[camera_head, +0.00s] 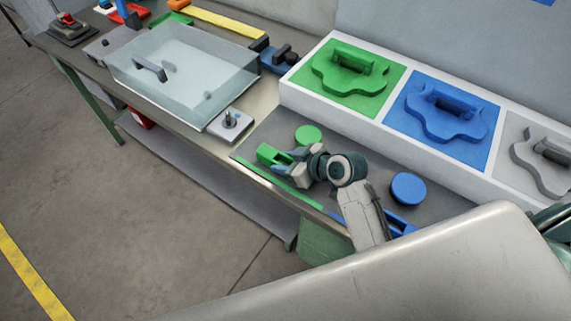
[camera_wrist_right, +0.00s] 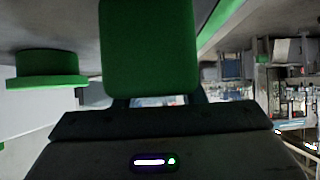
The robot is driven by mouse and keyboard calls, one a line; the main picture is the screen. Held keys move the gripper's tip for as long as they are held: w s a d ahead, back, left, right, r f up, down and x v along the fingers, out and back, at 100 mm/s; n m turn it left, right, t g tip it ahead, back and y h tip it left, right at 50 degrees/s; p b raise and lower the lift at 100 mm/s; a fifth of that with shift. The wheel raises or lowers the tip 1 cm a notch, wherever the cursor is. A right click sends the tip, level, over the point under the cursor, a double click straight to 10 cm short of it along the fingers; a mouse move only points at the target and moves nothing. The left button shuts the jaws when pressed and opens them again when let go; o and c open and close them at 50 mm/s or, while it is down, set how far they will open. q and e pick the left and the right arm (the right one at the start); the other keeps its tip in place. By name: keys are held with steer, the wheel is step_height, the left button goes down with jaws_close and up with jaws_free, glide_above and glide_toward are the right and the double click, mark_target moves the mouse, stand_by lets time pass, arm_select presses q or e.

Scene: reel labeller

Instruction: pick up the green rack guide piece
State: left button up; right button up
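A green block-like piece (camera_head: 272,155), which looks like the rack guide piece, is at the tip of my right gripper (camera_head: 287,162) over the grey work mat. In the right wrist view the green piece (camera_wrist_right: 150,48) is large and close, in front of the gripper's two fingers (camera_wrist_right: 160,101). The fingers stand apart and the piece hides most of them. I cannot tell whether they press on it or whether it is off the mat. My left gripper is out of view.
A green disc (camera_head: 308,135) lies just behind the gripper, and a blue disc (camera_head: 408,188) lies to its right. A green strip (camera_head: 277,183) runs along the table's front edge. A white rack (camera_head: 312,87) with green, blue and grey bays stands behind. A clear-covered box (camera_head: 185,75) is at left.

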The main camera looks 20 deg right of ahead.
steer(key=shift+c, duration=0.6)
steer(key=shift+r, duration=0.15)
